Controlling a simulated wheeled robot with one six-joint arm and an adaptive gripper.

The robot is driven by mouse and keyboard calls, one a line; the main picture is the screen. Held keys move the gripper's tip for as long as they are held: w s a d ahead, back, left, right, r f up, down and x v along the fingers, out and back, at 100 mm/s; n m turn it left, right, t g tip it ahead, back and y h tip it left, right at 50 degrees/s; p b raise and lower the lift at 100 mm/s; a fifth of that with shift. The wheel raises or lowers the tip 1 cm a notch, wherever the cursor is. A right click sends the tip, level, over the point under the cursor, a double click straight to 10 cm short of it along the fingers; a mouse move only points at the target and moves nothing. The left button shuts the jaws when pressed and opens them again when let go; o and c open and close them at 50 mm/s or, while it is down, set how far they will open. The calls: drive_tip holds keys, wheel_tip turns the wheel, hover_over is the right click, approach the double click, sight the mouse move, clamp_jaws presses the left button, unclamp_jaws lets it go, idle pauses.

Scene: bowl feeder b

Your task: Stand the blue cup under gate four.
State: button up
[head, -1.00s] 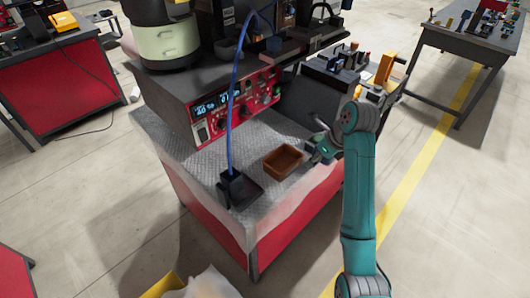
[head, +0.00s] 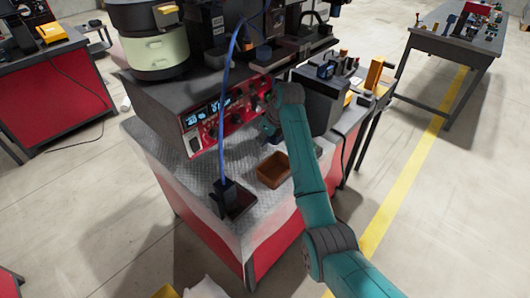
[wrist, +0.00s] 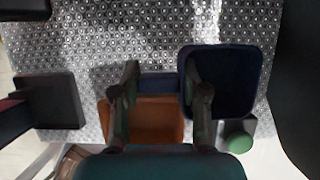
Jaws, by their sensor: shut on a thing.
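My gripper (wrist: 160,78) is shut on a small dark blue object, which looks like the blue cup (wrist: 158,83). Only a narrow band of it shows between the two fingers in the wrist view. In the head view my gripper is above the metal worktop, close to the red front panel (head: 229,118), and largely hidden by my own arm. I cannot make out gate four or any gate number.
A brown bin (head: 273,171) stands on the worktop, and a dark blue open bin (wrist: 226,82) is right of it in the wrist view. A black stand (head: 233,199) with a blue cable (head: 221,130) is left. The worktop (wrist: 105,45) is clear beyond the gripper.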

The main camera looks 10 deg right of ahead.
sight(262, 157)
drive_tip(key=shift+s+d+f, duration=0.1)
drive_tip(key=shift+f, duration=3.15)
drive_tip(key=o, duration=1.3)
drive_tip(key=shift+f, duration=0.15)
